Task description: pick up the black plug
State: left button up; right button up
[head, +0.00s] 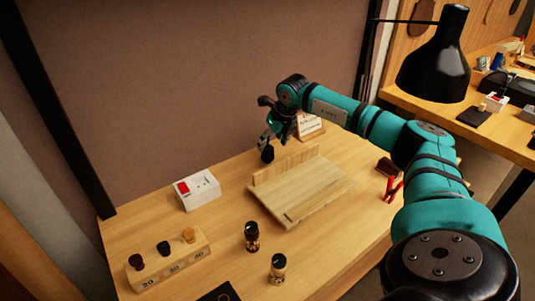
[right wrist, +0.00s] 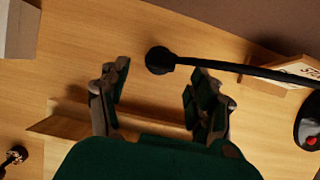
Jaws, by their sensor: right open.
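A black, round-ended piece (right wrist: 160,60) on a thin dark rod lies just beyond my right fingertips in the right wrist view. It looks like the black plug, though I cannot tell for certain. In the head view a black round end (head: 267,154) shows just below my right gripper (head: 275,128). My right gripper, in the wrist view (right wrist: 157,90), is open, with nothing between its fingers. The piece is near the gap between the fingers, apart from both. The rod runs right to a black round base with a red spot (right wrist: 310,130). My left gripper is not in view.
A white box with a red switch (head: 207,194) stands left of the wooden board (head: 320,190). A wooden block (head: 170,268) holds several capped pieces. Two small bottles (head: 251,237) stand in front. Red-handled pliers (head: 392,190) lie right, and a sign (head: 310,128) stands behind.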

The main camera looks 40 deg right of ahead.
aim_at(268, 147)
jog(key=x, duration=0.5)
jog(key=shift+w+d+f+p, duration=0.1)
jog(key=shift+w+f+p, duration=0.1)
jog(key=shift+w+p, duration=0.2)
jog(key=shift+s, duration=0.1)
jog(key=shift+c, duration=0.3)
jog(key=shift+r, duration=0.1)
jog(key=c, duration=1.1)
